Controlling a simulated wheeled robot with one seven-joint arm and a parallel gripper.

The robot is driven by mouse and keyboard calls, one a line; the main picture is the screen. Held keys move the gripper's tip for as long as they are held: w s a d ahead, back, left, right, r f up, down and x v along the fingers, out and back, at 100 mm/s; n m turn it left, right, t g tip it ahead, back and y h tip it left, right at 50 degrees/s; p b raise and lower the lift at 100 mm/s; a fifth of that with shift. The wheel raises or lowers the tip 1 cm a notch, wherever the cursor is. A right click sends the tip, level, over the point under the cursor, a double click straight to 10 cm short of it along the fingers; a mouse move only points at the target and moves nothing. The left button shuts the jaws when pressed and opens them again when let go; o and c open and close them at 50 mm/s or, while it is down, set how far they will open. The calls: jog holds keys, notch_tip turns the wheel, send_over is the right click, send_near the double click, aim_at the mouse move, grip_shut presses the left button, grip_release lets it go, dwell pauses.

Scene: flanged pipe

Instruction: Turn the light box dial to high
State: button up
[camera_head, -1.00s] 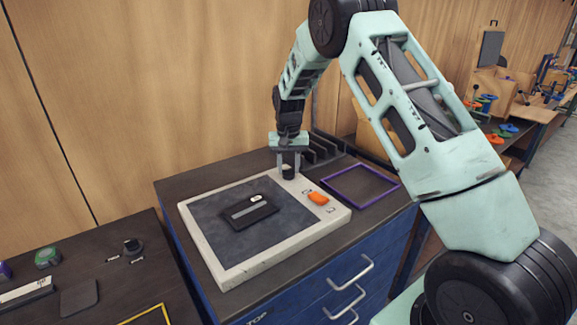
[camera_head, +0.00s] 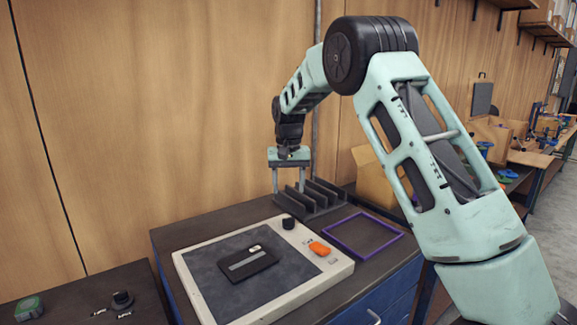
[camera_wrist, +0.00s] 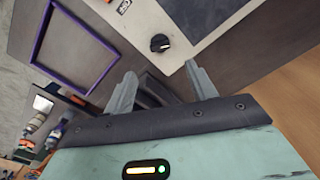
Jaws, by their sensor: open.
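The light box (camera_head: 185,275) lies flat on the dark top of a blue cabinet, with a white frame and a dark panel. Its black dial (camera_head: 288,222) stands at the far corner of the frame; in the wrist view the dial (camera_wrist: 160,43) shows a pale pointer mark. An orange switch (camera_head: 319,248) sits on the right part of the frame. A black cassette-like object (camera_head: 248,263) lies on the panel. My gripper (camera_head: 290,188) is open and empty above and behind the dial, apart from it. Its spread fingers also show in the wrist view (camera_wrist: 158,80).
A black slotted rack (camera_head: 318,198) stands behind the box, close to my gripper. A purple square frame (camera_head: 362,234) lies on the cabinet top to the right. A cardboard box (camera_head: 375,180) stands behind it, and a wooden wall (camera_head: 150,110) rises at the back.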

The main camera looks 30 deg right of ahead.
notch_tip(320, 180, up, 8)
jog(key=shift+f+b, duration=0.15)
jog(key=shift+b, duration=0.3)
jog(key=s+a+f+n+y, duration=0.1)
jog(key=s+a+f+n, duration=0.15)
jog(key=s+a, duration=0.7)
jog(key=s+a+f+n, duration=0.2)
jog(key=s+a+n, duration=0.25)
jog(key=a, duration=0.95)
jog(key=s+a+f+n, duration=0.1)
jog(key=s+f+n, duration=0.1)
jog(key=s, duration=0.6)
jog(key=s+a+f+n, duration=0.2)
jog(key=s+f, duration=0.1)
jog(key=s, duration=0.6)
jog(key=s+a+f+n+b, duration=0.1)
jog(key=s+a+f+n, duration=0.1)
jog(key=s, duration=0.7)
jog(key=shift+a+f+n, duration=0.15)
jog(key=shift+f+n, duration=0.1)
jog(key=shift+n, duration=0.05)
jog(key=shift+w, duration=0.1)
